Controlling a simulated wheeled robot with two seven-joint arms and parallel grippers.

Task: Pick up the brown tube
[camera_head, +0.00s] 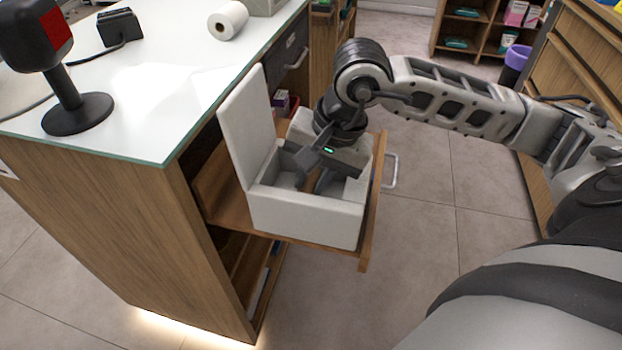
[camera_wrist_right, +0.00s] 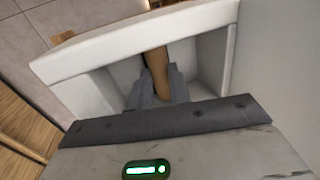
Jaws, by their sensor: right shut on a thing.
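The brown tube (camera_wrist_right: 154,62) shows in the right wrist view, inside a white box (camera_head: 300,215) and between my right gripper's fingers. My right gripper (camera_head: 308,178) reaches down into the open box; in the right wrist view its fingers (camera_wrist_right: 158,88) are shut on the tube. The tube's lower part is hidden by the fingers. In the head view I cannot make out the tube. The box wall also shows in the right wrist view (camera_wrist_right: 120,42). My left gripper is in neither view.
The box stands in a pulled-out wooden drawer (camera_head: 366,222), its lid (camera_head: 243,125) raised on the left. The counter (camera_head: 150,105) holds a scanner on a stand (camera_head: 78,112) and a paper roll (camera_head: 228,20). The tiled floor (camera_head: 430,205) right of the drawer is clear.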

